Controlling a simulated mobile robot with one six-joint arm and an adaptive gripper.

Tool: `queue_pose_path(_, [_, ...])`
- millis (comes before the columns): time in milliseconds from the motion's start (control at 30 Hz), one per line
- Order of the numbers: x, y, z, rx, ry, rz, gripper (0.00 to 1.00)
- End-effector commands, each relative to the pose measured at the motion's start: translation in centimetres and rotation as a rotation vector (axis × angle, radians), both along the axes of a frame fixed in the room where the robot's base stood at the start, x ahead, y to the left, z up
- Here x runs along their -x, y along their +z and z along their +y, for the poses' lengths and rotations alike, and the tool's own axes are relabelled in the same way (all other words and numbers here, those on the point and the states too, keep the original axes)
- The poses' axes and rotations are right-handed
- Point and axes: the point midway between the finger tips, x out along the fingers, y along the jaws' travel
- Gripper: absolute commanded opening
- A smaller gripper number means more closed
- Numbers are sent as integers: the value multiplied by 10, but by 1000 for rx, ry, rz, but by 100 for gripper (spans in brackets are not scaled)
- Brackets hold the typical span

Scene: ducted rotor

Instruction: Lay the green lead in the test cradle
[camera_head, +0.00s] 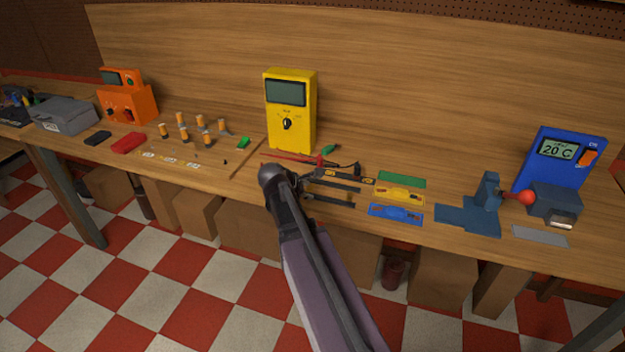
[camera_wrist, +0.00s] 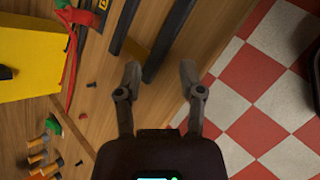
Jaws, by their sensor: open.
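A small green piece (camera_head: 328,149), possibly the green lead, lies by the foot of the yellow meter near red and black leads. Its green end also shows at the top left of the wrist view (camera_wrist: 62,4). A cradle is not clearly recognisable. Two dark parallel bars (camera_head: 332,184) lie on the bench in front of the meter, and may belong to it. In the wrist view my gripper (camera_wrist: 160,76) is open and empty, its fingers spread below the ends of the bars (camera_wrist: 170,40). My arm hides the fingertips in the head view.
The yellow meter (camera_head: 291,110) stands behind the leads. Green, yellow (camera_head: 399,196) and blue flat pieces lie to the right, before a dark blue stand (camera_head: 488,190) with a red ball. Small cylinders (camera_head: 200,122) stand to the left. The bench's front edge is close to my gripper.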

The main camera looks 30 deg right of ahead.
Motion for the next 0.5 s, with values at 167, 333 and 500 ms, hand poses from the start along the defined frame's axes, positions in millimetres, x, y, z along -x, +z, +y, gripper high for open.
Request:
queue_pose_path(167, [20,-30,38,-164,-145,-97,50])
queue_pose_path(333, [45,-63,88,-372,-361,-190,50])
queue_pose_path(500, [73,-91,140,-563,-603,-238,50])
